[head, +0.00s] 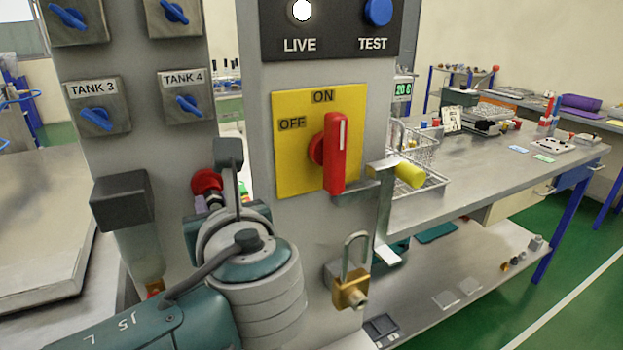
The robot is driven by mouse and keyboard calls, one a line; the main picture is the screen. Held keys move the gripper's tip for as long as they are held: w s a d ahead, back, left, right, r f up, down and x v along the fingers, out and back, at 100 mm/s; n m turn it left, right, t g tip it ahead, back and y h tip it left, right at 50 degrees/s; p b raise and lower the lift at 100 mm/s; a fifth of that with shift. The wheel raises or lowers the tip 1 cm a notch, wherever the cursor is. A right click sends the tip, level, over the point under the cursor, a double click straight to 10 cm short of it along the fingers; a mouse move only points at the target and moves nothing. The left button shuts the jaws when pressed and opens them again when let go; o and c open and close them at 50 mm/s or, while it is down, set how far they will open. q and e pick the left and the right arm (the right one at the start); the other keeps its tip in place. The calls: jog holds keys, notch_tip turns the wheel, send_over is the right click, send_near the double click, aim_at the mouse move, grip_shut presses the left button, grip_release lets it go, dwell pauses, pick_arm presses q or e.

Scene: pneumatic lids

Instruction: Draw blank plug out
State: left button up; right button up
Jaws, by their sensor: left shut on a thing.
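My left gripper (228,155) comes in from the lower left, and its thick grey and teal wrist stands in front of the grey panels. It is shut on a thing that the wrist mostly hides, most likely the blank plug. A red round cap (207,181) with small coloured parts below it shows just beyond the wrist's upper left. I cannot tell whether this cap is part of the held plug. My right gripper is not in view.
A brass padlock (349,291) hangs below. A dark box (121,199) juts out at left. A workbench (475,170) stands at right.

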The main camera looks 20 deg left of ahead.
aim_at(214, 199)
pick_arm(q)
jog(key=shift+d, duration=0.1)
grip_shut()
jog(key=shift+s+d, duration=0.15)
jog(key=shift+s+d+p, duration=0.9)
jog(key=shift+s+d, duration=0.05)
jog(key=shift+d, duration=0.1)
jog(key=shift+s+d+r+p, duration=0.15)
jog(key=shift+r+p, duration=0.3)
jog(key=shift+p, duration=0.05)
jog(key=shift+s+d+r+p, duration=0.1)
jog(key=shift+d+r+p, duration=0.05)
jog(key=shift+r+p, duration=0.3)
jog(key=s+d+r+p, duration=0.2)
jog(key=d+r+p, duration=0.1)
jog(key=r+p, duration=0.2)
jog(key=shift+s+r+p, duration=0.35)
jog(key=shift+p, duration=0.9)
jog(key=shift+d, duration=0.1)
